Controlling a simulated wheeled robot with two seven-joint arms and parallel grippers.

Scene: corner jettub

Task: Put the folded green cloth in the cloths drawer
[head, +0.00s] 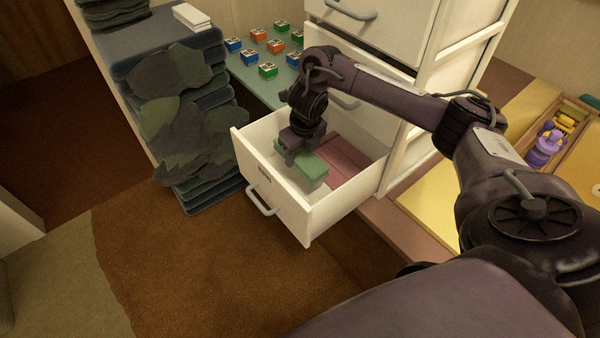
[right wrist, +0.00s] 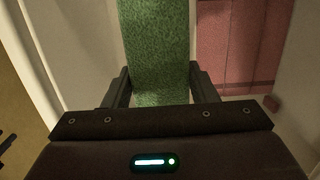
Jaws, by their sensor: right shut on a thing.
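The folded green cloth (head: 309,167) is inside the open white drawer (head: 280,200) in the head view. My right gripper (head: 297,155) reaches down into the drawer from above and is shut on the cloth. In the right wrist view the cloth (right wrist: 156,60) stands between the two dark fingers (right wrist: 160,88). Folded pink cloth (head: 345,160) lies in the drawer beside the green one, and it also shows in the right wrist view (right wrist: 240,50). I cannot tell if the green cloth touches the drawer floor. My left gripper is not in view.
The drawer sticks out of a white cabinet (head: 385,30) with other drawers above. A stack of dark folded fabric (head: 185,120) stands left of it. Small coloured boxes (head: 268,70) sit on a shelf behind. A wooden tray with toys (head: 555,135) is at the right. The brown floor in front is clear.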

